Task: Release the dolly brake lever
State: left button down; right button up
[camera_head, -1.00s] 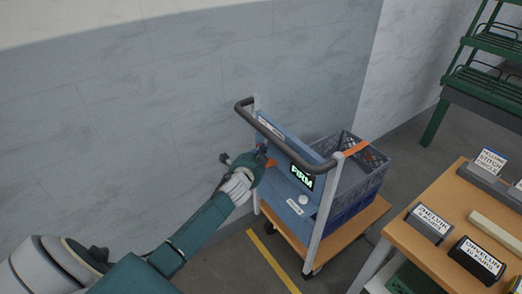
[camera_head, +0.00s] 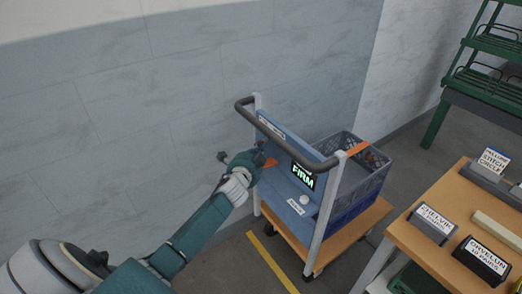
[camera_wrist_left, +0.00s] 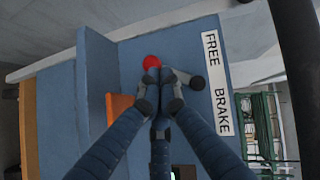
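The dolly (camera_head: 324,237) stands by the wall, with a blue panel (camera_head: 281,185) under its dark handle bar. My left gripper (camera_head: 261,155) is at the panel's left side, beside an orange piece (camera_head: 271,163). In the left wrist view, the fingertips (camera_wrist_left: 158,95) are close together just below a red round knob (camera_wrist_left: 151,62), which seems to be the brake lever's end. The fingers hide most of the lever, and I cannot tell whether they grip it. A white strip (camera_wrist_left: 216,85) to the right reads FREE at the top and BRAKE at the bottom. My right gripper is out of view.
A grey and blue crate (camera_head: 365,187) stands on the dolly's wooden deck. A display reading FIRM (camera_head: 303,175) and a white knob (camera_head: 304,199) are on the panel. A wooden table (camera_head: 420,250) with labelled blocks is at the right. A yellow line (camera_head: 271,262) marks the floor.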

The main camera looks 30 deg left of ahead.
pick_arm(q)
jog(key=shift+s+f, duration=0.1)
jog(key=shift+f, duration=0.05)
jog(key=shift+s+d, duration=0.15)
jog(key=shift+s, duration=0.1)
jog(key=v, duration=0.7)
jog(key=shift+s, duration=0.15)
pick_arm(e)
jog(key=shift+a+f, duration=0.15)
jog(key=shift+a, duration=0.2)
